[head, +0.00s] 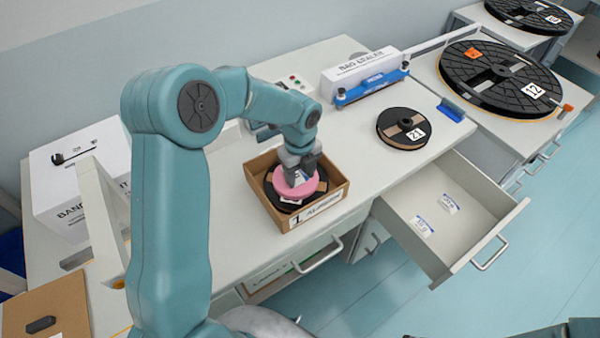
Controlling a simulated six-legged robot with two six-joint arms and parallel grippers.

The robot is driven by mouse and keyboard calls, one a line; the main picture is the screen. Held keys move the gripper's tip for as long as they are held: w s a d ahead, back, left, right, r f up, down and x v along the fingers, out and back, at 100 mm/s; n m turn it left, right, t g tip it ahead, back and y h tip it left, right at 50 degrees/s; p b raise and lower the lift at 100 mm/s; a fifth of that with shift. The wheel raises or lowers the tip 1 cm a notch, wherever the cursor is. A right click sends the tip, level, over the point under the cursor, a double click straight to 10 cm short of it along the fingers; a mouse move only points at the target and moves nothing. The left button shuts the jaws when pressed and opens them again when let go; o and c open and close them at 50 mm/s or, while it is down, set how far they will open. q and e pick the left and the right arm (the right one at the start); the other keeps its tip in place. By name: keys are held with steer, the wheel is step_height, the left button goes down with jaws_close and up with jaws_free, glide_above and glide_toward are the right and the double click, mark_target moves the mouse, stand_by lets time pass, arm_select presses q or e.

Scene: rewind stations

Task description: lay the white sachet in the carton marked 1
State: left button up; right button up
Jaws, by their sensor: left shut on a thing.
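My left gripper (299,178) reaches down into the open cardboard carton marked 1 (327,209) on the bench. It is shut on a small white piece that looks like the white sachet (299,179), largely hidden by the fingers. Just below it, a pink disc (312,187) lies on a dark reel (275,194) inside the carton. I cannot tell whether the sachet touches the pink disc. Two more white sachets with blue print (449,203) (424,227) lie apart in the open drawer. My right gripper is not in view.
The open drawer (480,240) juts out right of the carton. A reel marked 21 (403,128) lies on the bench, with a bag sealer (365,75) behind it. A large reel marked 12 (500,78) is at the right. A white box (75,180) stands at the left.

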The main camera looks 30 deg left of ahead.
mark_target(299, 178)
arm_select(q)
steer(key=shift+f, duration=0.35)
steer(key=shift+f+b, duration=0.3)
steer(key=shift+f, duration=0.15)
steer(key=o, duration=1)
steer(key=shift+r, duration=0.1)
steer(key=shift+o, duration=0.2)
step_height(299, 178, up, 13)
